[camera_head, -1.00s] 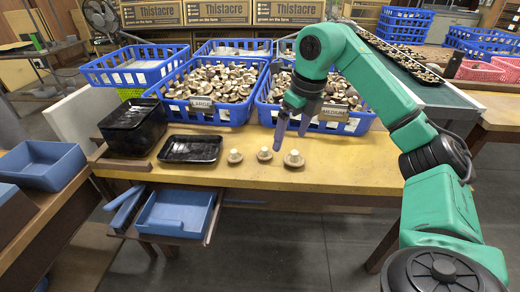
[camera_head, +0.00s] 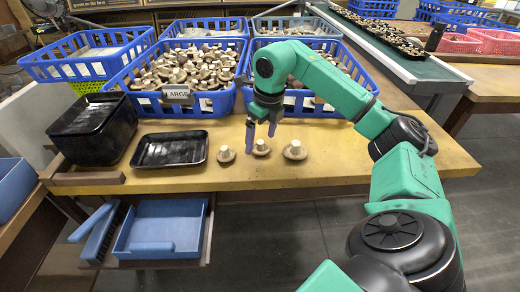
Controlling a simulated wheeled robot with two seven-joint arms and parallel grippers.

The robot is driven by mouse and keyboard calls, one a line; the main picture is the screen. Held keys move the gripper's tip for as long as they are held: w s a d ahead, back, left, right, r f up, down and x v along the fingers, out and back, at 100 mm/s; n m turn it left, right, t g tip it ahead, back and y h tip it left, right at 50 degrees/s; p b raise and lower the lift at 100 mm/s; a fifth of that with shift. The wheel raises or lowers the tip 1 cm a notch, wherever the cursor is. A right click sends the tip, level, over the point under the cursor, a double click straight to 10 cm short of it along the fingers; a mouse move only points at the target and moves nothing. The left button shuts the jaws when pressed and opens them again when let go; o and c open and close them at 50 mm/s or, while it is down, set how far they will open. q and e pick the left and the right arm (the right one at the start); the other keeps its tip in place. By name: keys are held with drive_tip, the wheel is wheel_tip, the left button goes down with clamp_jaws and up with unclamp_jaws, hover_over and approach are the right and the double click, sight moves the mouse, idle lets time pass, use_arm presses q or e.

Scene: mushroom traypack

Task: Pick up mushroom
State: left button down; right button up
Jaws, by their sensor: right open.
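Three brown mushrooms with pale stems pointing up stand in a row on the yellow table: a left one (camera_head: 226,155), a middle one (camera_head: 261,149) and a right one (camera_head: 295,151). My right gripper (camera_head: 262,134) comes down from the green arm. Its fingers are open and empty, just above and behind the left and middle mushrooms; I cannot tell the exact height. A black tray (camera_head: 170,149) lies empty on the table to the left of the mushrooms. My left gripper is not in view.
A stack of black trays (camera_head: 92,130) stands at the left. Blue crates full of mushrooms stand behind, one labelled LARGE (camera_head: 178,94). The yellow table (camera_head: 350,165) is clear right of the mushrooms. A blue bin (camera_head: 160,229) sits below the front edge.

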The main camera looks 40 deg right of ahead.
sight(260, 142)
drive_tip(key=f, duration=0.2)
drive_tip(key=shift+w+f, duration=0.2)
drive_tip(key=shift+f, duration=0.15)
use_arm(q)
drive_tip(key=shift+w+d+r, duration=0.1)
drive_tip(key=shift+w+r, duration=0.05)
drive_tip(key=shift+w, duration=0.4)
use_arm(e)
drive_tip(key=c, duration=1)
drive_tip(key=shift+r, duration=0.15)
